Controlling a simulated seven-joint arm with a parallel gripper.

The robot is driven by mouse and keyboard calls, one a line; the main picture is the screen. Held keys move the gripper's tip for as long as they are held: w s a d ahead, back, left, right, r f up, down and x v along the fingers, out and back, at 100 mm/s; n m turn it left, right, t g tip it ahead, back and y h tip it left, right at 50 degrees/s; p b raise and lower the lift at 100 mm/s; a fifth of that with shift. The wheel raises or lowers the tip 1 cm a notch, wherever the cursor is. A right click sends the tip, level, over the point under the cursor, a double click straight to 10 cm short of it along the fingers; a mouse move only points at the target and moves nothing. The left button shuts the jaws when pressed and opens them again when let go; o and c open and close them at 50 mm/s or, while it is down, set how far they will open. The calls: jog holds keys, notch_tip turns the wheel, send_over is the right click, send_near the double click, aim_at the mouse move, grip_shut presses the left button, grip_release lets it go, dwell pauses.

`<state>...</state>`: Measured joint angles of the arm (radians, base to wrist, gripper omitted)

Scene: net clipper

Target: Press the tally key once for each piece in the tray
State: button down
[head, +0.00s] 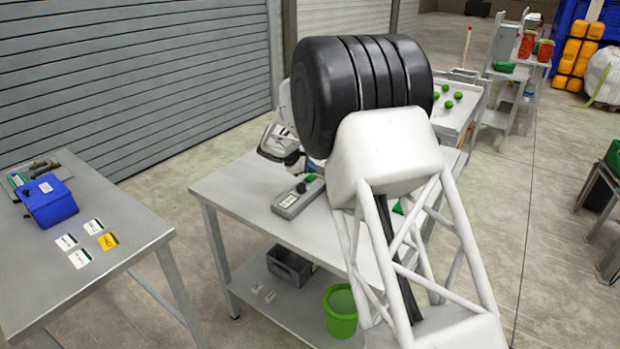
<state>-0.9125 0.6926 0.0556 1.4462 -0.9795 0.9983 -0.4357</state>
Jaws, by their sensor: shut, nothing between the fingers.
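The tally device (298,198), a grey box with a small light display and a green key (310,179) at its far end, lies on the grey worktable (250,190). My gripper (296,163) is close to the key end, partly hidden by my arm; it looks shut and empty. I cannot tell whether it touches the key. A pale tray-like surface (462,112) behind my arm holds several round green pieces (458,95); my arm may hide others. I cannot be sure that it is the task's tray.
A green item (398,208) shows on the worktable through my arm's frame. The lower shelf holds a dark bin (290,267) and a green bucket (341,310). A left bench (100,270) carries a blue box (48,200) and several cards. The worktable's near left part is clear.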

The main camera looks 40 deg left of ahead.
aim_at(310, 177)
jog(key=shift+f, duration=0.9)
dwell(1.6)
jog(key=shift+r, duration=0.9)
jog(key=shift+r, duration=0.15)
jog(key=shift+r, duration=2.35)
jog(key=shift+m, duration=0.3)
dwell(1.0)
